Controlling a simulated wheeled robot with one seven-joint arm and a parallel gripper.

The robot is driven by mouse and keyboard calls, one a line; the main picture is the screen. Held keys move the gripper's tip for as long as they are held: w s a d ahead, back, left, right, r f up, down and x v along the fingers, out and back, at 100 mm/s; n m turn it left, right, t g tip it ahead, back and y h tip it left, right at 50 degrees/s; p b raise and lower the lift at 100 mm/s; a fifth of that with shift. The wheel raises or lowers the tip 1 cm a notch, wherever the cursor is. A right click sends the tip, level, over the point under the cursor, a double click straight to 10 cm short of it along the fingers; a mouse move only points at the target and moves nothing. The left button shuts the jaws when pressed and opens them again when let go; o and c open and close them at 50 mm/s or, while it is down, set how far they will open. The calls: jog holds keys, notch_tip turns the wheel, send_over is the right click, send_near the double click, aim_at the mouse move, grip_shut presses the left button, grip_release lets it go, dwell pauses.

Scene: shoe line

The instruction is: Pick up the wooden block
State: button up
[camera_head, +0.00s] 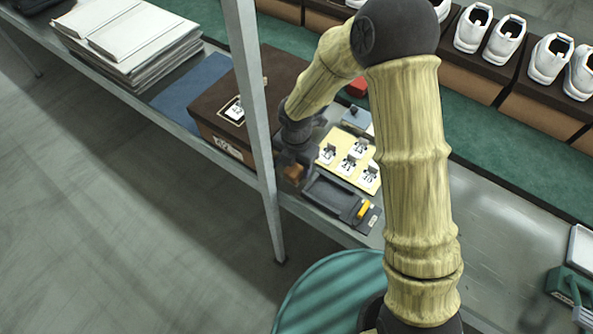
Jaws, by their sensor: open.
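The wooden block (293,172) is a small orange-brown piece on the bench, between the brown shoebox and the dark tray. My gripper (291,163) is dark and points down right at the block, close above or around it. The jaws are open. The fingertips are small and partly merge with the dark surroundings, so I cannot tell whether they touch the block.
A brown shoebox (217,128) stands left of my gripper, and a grey post (257,120) rises in front. A dark tray (338,193) and a yellow sheet with several white cards (348,168) lie to the right. Shoes (503,40) stand on boxes behind.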

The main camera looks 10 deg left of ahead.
notch_tip(320, 180, down, 3)
jog(key=shift+r, duration=0.2)
jog(key=c, duration=0.8)
